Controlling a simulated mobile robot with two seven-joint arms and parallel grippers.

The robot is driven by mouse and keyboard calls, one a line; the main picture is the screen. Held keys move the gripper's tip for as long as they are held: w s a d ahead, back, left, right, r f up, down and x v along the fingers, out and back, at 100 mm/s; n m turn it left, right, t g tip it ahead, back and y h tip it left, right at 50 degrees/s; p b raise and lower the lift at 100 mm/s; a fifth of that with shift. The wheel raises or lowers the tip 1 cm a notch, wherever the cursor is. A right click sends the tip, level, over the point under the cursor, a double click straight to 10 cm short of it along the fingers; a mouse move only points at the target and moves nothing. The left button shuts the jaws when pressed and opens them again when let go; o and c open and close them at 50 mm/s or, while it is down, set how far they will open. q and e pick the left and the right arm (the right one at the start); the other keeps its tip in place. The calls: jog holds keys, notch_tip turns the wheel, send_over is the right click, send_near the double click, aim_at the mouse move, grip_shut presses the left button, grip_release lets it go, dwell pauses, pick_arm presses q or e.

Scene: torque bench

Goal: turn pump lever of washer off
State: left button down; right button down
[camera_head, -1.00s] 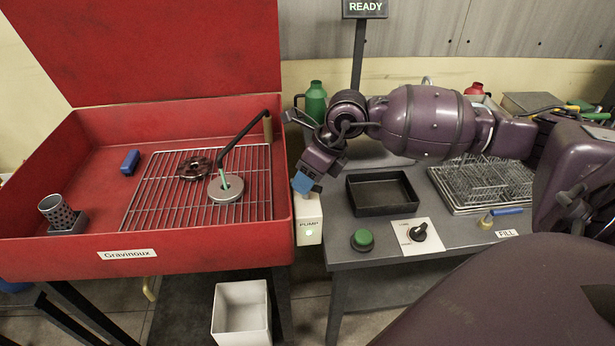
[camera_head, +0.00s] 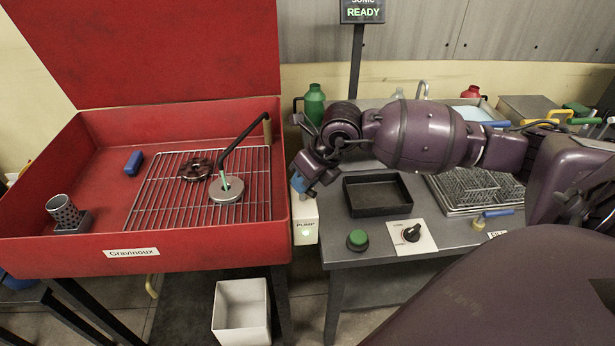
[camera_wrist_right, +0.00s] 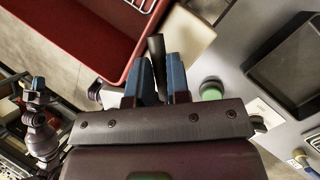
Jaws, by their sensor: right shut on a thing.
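The red washer (camera_head: 150,255), labelled Gravinoux, stands on the left with its lid up. A white pump box (camera_head: 305,228) with a green light is at its right side; its pale face also shows in the right wrist view (camera_wrist_right: 192,32). My right gripper (camera_head: 299,184) is at the top of this box. In the wrist view its blue fingers (camera_wrist_right: 158,82) are shut on the dark pump lever (camera_wrist_right: 156,47), whose end sticks out past them. The gripper hides the lever in the head view. My left gripper (camera_wrist_right: 36,86) seems to show small at the wrist view's left; its jaws are unclear.
A grey bench on the right holds a black tray (camera_head: 349,199), a green button (camera_head: 357,240), a black knob (camera_head: 412,232) and a wire rack (camera_head: 470,190). A white bin (camera_head: 241,318) stands on the floor below. A green bottle (camera_head: 314,103) stands behind my gripper.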

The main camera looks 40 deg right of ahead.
jog(key=shift+s+a+r+m+h+p, duration=0.15)
jog(key=shift+m+h+p, duration=0.3)
jog(key=shift+m, duration=0.45)
jog(key=m+p, duration=0.1)
jog(key=m, duration=0.1)
jog(key=m+t+h+p, duration=0.1)
jog(key=m, duration=0.1)
jog(key=shift+h, duration=0.25)
jog(key=shift+m+h+p, duration=0.4)
jog(key=shift+m+h, duration=0.1)
jog(key=shift+m, duration=0.6)
pick_arm(q)
jog(key=shift+s+a+r, duration=0.1)
jog(key=shift+s+r, duration=0.1)
jog(key=shift+r, duration=0.5)
jog(key=shift+s+a+r, duration=0.1)
jog(key=shift+s+r, duration=0.1)
jog(key=shift+r, duration=0.45)
pick_arm(e)
jog(key=shift+f+m, duration=0.2)
jog(key=shift+m, duration=0.1)
pick_arm(q)
jog(key=shift+w, duration=0.1)
pick_arm(e)
jog(key=c, duration=1.1)
grip_release()
